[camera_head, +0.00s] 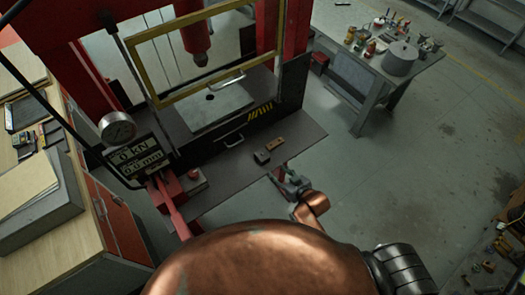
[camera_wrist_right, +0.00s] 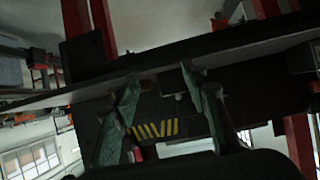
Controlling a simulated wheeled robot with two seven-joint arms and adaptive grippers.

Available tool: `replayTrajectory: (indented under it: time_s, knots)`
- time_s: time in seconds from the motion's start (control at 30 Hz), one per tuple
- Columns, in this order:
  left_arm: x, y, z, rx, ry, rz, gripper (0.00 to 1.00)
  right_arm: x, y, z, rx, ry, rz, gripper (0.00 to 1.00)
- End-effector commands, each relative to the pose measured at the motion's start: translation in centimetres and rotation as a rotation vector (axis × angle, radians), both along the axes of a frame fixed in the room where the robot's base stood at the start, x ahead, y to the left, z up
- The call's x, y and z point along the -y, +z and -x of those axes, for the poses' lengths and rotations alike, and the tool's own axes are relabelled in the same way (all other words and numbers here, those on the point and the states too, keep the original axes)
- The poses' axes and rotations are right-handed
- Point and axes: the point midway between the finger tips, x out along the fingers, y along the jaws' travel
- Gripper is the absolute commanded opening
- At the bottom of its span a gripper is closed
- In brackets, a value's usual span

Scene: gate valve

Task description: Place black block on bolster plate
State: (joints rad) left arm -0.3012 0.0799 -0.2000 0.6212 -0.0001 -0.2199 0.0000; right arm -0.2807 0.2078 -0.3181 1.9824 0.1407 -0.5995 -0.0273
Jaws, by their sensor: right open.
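The small black block (camera_head: 261,157) sits on the dark shelf in front of the press, beside a brown block (camera_head: 275,144). A light grey plate on the press bed, apparently the bolster plate (camera_head: 228,103), lies under the ram behind the yellow guard frame; nothing rests on its visible part. My right gripper (camera_head: 279,179) is open and empty at the shelf's front edge, just short of the black block. In the right wrist view my right gripper (camera_wrist_right: 160,80) shows two spread fingers, with a dark shape between them that I cannot identify surely. My left gripper is not in view.
The yellow guard frame (camera_head: 205,50) and red ram (camera_head: 195,38) stand over the bed. The dark shelf (camera_head: 240,180) has bare room. A cluttered table (camera_head: 385,55) stands behind right.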

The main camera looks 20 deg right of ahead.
Motion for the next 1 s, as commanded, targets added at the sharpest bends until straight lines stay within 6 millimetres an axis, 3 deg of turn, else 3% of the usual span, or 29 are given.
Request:
replayTrajectory:
  time_s: [0.03, 0.37, 1.0]
  knots:
    - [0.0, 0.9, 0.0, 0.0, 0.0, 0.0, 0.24, -0.3, 2.1, -0.1, 0.017, 0.006, -0.004, 0.41]
    - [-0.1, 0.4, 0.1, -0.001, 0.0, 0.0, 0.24, -2.3, 1.9, -3.1, 0.115, 0.041, -0.039, 0.41]
    - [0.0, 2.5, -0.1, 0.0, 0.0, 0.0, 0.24, -4.5, 0.0, -9.6, 0.116, 0.041, -0.039, 0.41]
